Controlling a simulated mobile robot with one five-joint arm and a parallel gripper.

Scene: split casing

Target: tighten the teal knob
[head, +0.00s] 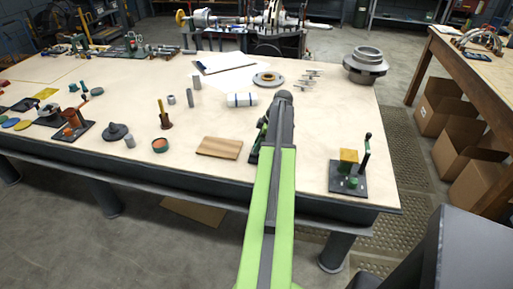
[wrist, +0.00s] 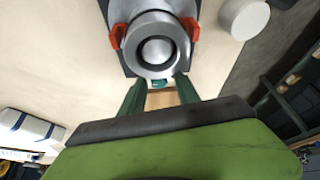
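The teal knob (wrist: 158,84) shows as a small teal patch at the near edge of a grey metal casing in the wrist view. The casing (wrist: 155,48) has a round bore and orange-red clips on its left and right. My gripper (wrist: 159,89) has two dark green fingers, apart, with their tips close to the casing's near side, one on each side of the knob. A gap seems to show between each finger and the knob; contact is unclear.
A wooden board (head: 219,148) lies left of my arm. A dark plate with a yellow block (head: 348,160) and a lever stands at the right. A white roll (head: 242,100) and a large grey flanged part (head: 365,65) are farther back.

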